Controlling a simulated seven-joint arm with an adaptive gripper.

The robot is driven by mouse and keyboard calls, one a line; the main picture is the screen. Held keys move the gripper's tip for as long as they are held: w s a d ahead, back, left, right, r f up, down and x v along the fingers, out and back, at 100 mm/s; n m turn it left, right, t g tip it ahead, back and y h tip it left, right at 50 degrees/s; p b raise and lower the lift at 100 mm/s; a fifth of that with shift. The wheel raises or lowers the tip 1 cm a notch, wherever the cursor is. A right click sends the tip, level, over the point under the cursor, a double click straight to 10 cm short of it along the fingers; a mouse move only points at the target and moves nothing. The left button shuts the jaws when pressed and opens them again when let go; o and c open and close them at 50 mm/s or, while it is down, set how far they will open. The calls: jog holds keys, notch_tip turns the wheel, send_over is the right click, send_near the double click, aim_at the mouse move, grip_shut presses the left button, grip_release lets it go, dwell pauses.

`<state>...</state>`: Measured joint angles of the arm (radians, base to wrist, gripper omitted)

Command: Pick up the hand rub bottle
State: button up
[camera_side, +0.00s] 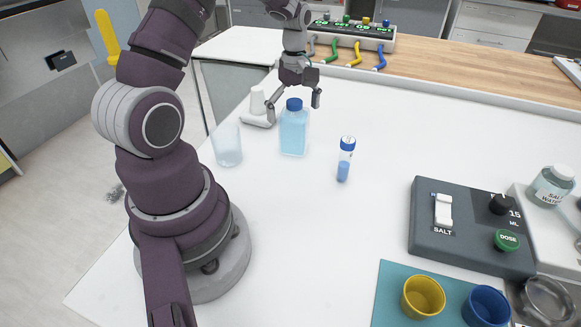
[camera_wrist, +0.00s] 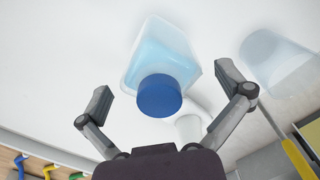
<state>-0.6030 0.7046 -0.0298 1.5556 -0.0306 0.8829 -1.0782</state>
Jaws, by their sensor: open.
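The hand rub bottle (camera_side: 293,132) is a clear square bottle with light blue liquid and a dark blue cap. It stands upright on the white table in the side view. In the wrist view the bottle (camera_wrist: 162,58) shows from above, its blue cap nearest my camera. My gripper (camera_side: 293,98) is open above the bottle, with one finger on either side of the cap level. In the wrist view my gripper (camera_wrist: 165,88) has its fingers spread well apart, with visible gaps to the bottle on both sides.
A clear empty cup (camera_side: 227,146) stands left of the bottle, and a small blue-capped vial (camera_side: 345,160) stands to its right. A white object (camera_side: 257,107) is close behind it. A dark dosing box (camera_side: 470,228) and yellow (camera_side: 423,297) and blue (camera_side: 486,307) cups are at the front right.

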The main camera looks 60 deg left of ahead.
jog(key=shift+f, duration=0.65)
jog(key=shift+c, duration=0.4)
